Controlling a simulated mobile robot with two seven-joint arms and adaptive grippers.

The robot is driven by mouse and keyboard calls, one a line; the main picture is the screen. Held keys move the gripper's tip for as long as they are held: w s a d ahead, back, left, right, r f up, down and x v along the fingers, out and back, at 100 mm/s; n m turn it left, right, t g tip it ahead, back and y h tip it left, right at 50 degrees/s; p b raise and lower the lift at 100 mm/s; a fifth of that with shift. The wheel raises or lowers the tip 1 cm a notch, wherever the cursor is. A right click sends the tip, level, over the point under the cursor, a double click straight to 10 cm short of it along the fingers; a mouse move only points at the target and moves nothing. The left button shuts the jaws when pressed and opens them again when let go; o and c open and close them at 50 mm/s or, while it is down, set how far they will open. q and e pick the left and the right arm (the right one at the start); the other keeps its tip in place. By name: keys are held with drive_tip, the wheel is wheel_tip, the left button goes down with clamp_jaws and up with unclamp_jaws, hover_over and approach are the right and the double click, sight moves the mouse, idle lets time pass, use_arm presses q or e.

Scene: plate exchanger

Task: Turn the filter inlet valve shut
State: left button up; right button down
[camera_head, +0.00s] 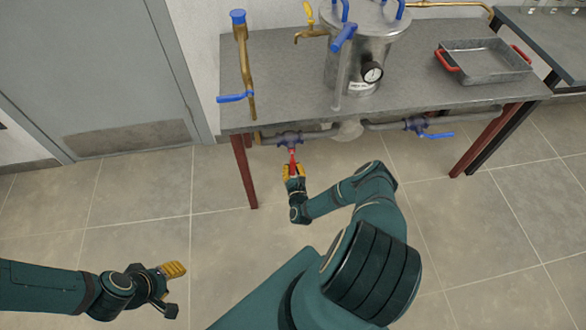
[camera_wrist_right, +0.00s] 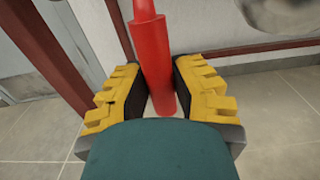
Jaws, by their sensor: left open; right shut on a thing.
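A valve (camera_head: 289,139) with a blue body sits on the pipe under the bench's front edge. Its red handle (camera_head: 293,157) points down and toward me. My right gripper (camera_head: 294,171) is shut on this handle. In the right wrist view the red handle (camera_wrist_right: 155,65) stands between the two yellow-padded fingers. No label on the valve is readable, so I cannot tell from a mark that it is the filter inlet valve. My left gripper (camera_head: 172,287) is open and empty above the floor at the lower left.
The bench (camera_head: 290,80) carries a steel filter vessel (camera_head: 362,55) with a gauge (camera_head: 372,72), and a tray (camera_head: 487,62) with red handles. Another valve with a blue lever (camera_head: 436,135) is on the pipe to the right. A red bench leg (camera_head: 243,170) stands left of my right gripper.

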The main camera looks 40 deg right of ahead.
drive_tip(key=c, duration=0.8)
unclamp_jaws()
drive_tip(key=shift+w+a+r, duration=0.1)
drive_tip(key=shift+w+a, duration=0.05)
drive_tip(key=shift+o, duration=0.2)
drive_tip(key=shift+s+a, duration=0.15)
drive_tip(key=shift+s, duration=0.3)
drive_tip(key=v, duration=0.6)
drive_tip(key=shift+s+a, duration=0.2)
drive_tip(key=shift+s, duration=0.05)
